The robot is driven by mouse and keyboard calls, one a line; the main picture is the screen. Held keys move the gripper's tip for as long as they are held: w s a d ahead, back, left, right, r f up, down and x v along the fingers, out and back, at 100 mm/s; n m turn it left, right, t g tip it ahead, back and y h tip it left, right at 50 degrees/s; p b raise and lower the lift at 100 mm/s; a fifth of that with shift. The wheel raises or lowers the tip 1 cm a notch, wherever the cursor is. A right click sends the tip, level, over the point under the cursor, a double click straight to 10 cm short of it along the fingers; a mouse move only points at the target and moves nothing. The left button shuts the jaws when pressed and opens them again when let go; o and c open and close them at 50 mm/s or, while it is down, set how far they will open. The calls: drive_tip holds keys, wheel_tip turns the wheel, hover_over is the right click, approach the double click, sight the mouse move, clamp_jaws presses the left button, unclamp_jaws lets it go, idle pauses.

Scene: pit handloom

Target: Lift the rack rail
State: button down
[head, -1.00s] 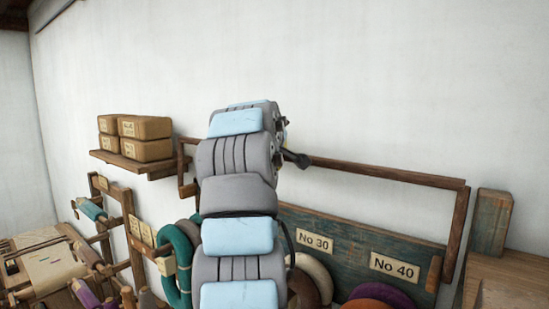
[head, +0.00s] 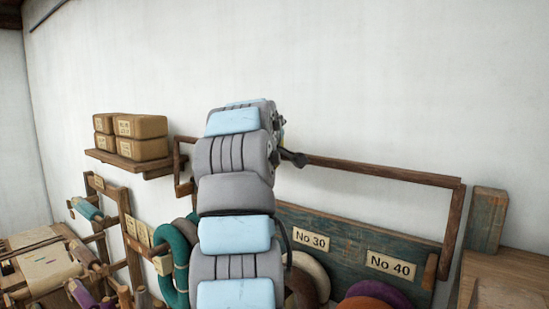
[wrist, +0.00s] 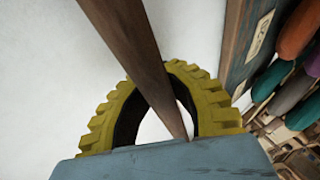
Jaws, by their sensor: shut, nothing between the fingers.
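The rack rail (head: 385,170) is a long dark wooden bar on upright wooden arms, running along the white wall above the rack in the head view. In the wrist view the rail (wrist: 137,55) comes down from the top and crosses in front of the yellow fingers. My gripper (wrist: 174,67) has its toothed yellow fingers curved together into a loop. The rail seems to run through this loop and out of sight behind the blue palm; I cannot tell whether it touches the fingers. In the head view my arm hides the rail's middle.
A green rack board with labels No 30 and No 40 (head: 350,240) stands below the rail, with yarn rings (head: 173,262) in front. Wrapped packages (head: 140,127) sit on a wall shelf (head: 132,162) at left. A wooden post (head: 485,220) stands right. The wall above is clear.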

drive_tip(key=shift+s+d+r, duration=0.15)
drive_tip(key=shift+d+r, duration=0.1)
drive_tip(key=shift+r, duration=0.35)
drive_tip(key=c, duration=1)
unclamp_jaws()
drive_tip(key=shift+c, duration=0.2)
drive_tip(key=shift+o, duration=0.5)
drive_tip(key=shift+a+f, duration=0.1)
drive_tip(key=shift+f, duration=0.1)
drive_tip(key=shift+a, duration=0.1)
drive_tip(key=shift+v, duration=1.1)
drive_tip(key=v, duration=0.9)
drive_tip(key=shift+s+r, duration=0.15)
drive_tip(key=shift+s, duration=0.1)
